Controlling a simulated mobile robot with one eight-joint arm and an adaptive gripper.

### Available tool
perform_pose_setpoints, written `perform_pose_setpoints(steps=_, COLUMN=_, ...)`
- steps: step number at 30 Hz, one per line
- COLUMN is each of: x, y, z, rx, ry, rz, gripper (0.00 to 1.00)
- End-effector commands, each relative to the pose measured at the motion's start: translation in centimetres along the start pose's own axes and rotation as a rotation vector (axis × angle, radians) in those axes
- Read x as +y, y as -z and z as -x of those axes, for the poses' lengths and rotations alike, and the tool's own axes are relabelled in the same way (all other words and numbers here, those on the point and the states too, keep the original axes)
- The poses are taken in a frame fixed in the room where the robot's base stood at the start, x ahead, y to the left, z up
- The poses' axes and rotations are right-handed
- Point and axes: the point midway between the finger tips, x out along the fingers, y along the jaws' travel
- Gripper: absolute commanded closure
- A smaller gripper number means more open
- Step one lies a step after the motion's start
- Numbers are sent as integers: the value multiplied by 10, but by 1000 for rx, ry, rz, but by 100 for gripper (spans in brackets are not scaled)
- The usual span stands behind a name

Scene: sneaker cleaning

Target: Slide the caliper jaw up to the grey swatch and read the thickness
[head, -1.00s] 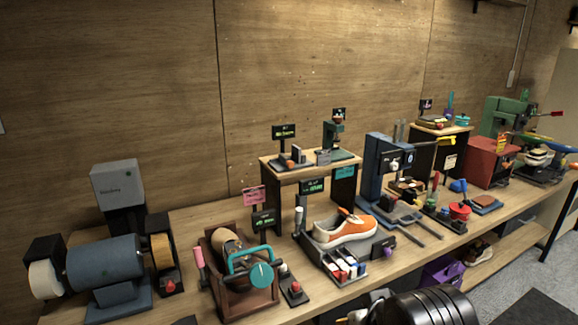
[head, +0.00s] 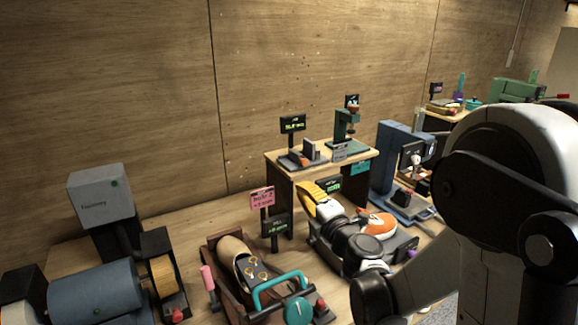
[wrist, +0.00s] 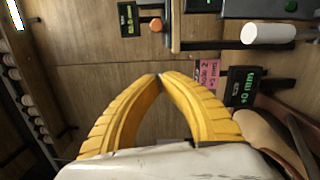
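The caliper (head: 296,163) sits on top of the small raised shelf in the head view. It has a dark base, an orange-brown part (head: 296,155) and a grey upright block (head: 310,150); which piece is the swatch is too small to tell. Its small green-lit display (head: 292,124) stands behind it; the digits are unreadable. In the wrist view an orange knob (wrist: 156,25) and a display (wrist: 128,19) show at the top, turned sideways. My gripper (wrist: 159,77) has yellow fingers whose tips meet, with nothing between them. In the head view it is in front of and below the shelf.
The raised shelf (head: 283,177) has a front edge and legs near my gripper. A pink sign (head: 262,199) and a dark display (head: 276,225) stand left of it. A green-based press (head: 346,145) shares the shelf.

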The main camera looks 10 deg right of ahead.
Motion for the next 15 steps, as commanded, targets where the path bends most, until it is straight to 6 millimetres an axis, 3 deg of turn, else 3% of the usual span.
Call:
perform_pose_setpoints(steps=5, x=-3, y=2, z=-17, rx=7, ry=1, rz=8, gripper=100)
perform_pose_setpoints(steps=15, x=-4, y=2, z=-88, rx=6, ry=0, rz=6, gripper=100)
